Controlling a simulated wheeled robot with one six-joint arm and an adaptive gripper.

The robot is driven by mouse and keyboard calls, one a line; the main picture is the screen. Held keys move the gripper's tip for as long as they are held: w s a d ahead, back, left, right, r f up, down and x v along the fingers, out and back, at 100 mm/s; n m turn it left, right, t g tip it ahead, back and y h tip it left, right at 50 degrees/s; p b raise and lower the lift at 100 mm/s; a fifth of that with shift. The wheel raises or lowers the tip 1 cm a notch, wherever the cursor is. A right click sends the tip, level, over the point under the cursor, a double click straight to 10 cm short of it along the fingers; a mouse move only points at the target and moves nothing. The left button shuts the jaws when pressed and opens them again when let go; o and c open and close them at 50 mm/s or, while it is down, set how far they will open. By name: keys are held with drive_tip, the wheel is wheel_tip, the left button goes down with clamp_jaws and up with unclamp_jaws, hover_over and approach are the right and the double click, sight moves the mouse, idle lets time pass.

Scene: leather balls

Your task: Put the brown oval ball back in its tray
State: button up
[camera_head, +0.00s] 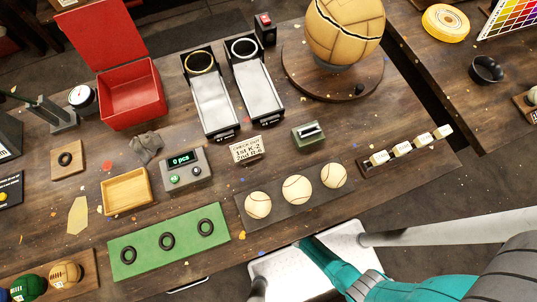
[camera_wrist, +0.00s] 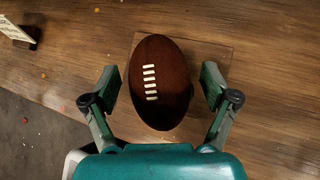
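The dark brown oval ball (camera_wrist: 172,62) with white laces shows in the wrist view, its long axis upright in the picture. It seems to lie on a thin square brown board (camera_wrist: 218,55) on a wooden table. My gripper (camera_wrist: 160,82) is open around it, one finger on each side with a gap between each finger and the ball. I cannot tell how high the fingers are above the table. This dark ball and my gripper are not seen in the head view. An empty light wooden tray (camera_head: 126,204) stands left of centre there; whether it is the ball's own is not marked.
In the head view, the table holds three pale balls on a dark mat (camera_head: 243,207), a green mat (camera_head: 140,268) with black rings, a grey counter box (camera_head: 203,177) and a red open box (camera_head: 130,113). A tan ball (camera_head: 64,273) and green ball (camera_head: 29,287) sit lower left.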

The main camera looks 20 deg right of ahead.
idle(0.4)
drive_tip(key=v, duration=1.2)
drive_tip(key=shift+r, duration=0.15)
idle(0.3)
idle(0.7)
